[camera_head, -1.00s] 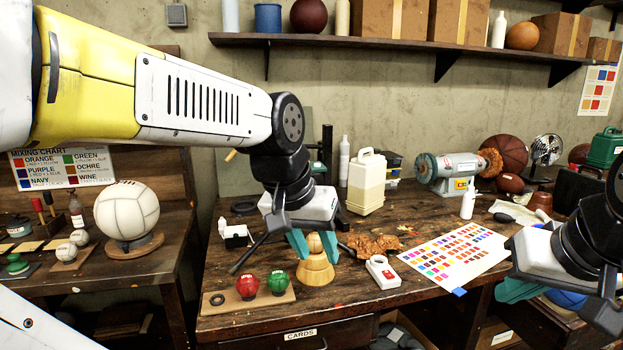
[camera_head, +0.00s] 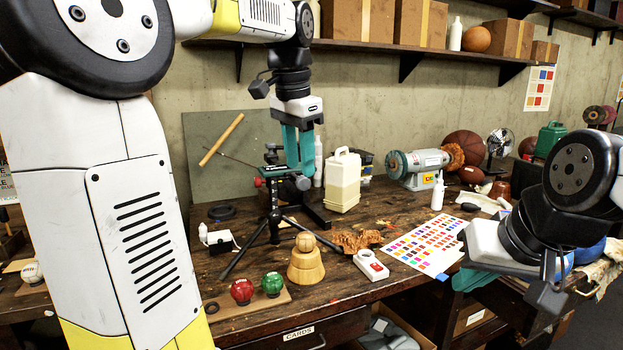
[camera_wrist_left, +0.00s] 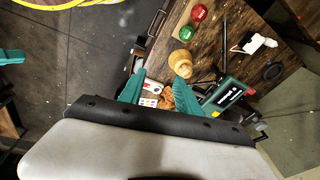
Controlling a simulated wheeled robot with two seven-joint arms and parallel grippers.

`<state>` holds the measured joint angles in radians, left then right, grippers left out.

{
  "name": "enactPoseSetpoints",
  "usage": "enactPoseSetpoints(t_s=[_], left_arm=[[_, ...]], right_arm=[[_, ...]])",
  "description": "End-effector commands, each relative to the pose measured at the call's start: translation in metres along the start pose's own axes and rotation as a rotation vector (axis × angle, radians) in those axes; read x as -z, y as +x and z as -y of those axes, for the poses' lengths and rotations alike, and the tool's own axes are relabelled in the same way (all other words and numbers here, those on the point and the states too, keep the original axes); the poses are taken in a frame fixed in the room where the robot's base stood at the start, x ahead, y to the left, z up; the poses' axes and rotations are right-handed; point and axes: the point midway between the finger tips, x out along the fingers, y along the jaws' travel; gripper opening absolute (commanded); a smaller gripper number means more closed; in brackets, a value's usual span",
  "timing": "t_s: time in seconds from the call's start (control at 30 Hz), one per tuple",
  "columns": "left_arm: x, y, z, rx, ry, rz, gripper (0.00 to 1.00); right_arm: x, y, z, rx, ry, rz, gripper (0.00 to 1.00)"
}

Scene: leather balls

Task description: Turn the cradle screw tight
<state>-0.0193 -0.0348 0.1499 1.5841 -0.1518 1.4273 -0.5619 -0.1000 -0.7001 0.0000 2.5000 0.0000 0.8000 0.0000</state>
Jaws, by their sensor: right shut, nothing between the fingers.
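A black tripod (camera_head: 273,232) stands at the back of the bench and carries a small green and black clamp-like head with a red knob (camera_head: 258,182) at its left end. I cannot tell for certain which part is the cradle screw. In the left wrist view a green body with white lettering (camera_wrist_left: 225,94) lies right of the fingers. My left gripper (camera_head: 301,184) points down at the tripod head, its teal fingers apart and empty; contact is unclear. My right gripper (camera_head: 476,283) is shut and empty at the bench's right front.
A cream jug (camera_head: 343,182), bench grinder (camera_head: 418,168), colour chart (camera_head: 426,242) and white box with a red button (camera_head: 371,266) stand to the right. A shelf (camera_head: 365,47) runs above.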

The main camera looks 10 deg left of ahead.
Motion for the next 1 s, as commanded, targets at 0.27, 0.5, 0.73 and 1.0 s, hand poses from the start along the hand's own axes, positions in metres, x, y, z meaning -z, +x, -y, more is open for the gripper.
enactPoseSetpoints(t_s=[0.27, 0.5, 0.73, 1.0], left_arm=[[0.046, 0.002, 0.051, -0.096, 0.237, 0.125, 0.4], [0.051, 0.009, 0.061, -0.127, 0.29, 0.149, 0.4], [0.045, 0.042, 0.057, -0.127, 0.289, 0.15, 0.4], [0.04, 0.075, 0.054, -0.124, 0.287, 0.147, 0.4]], right_arm=[[0.0, 0.0, 0.0, 0.0, 0.0, 0.0, 0.0], [0.0, 0.0, 0.0, 0.0, 0.0, 0.0, 0.0], [0.0, 0.0, 0.0, 0.0, 0.0, 0.0, 0.0], [0.0, 0.0, 0.0, 0.0, 0.0, 0.0, 0.0]])
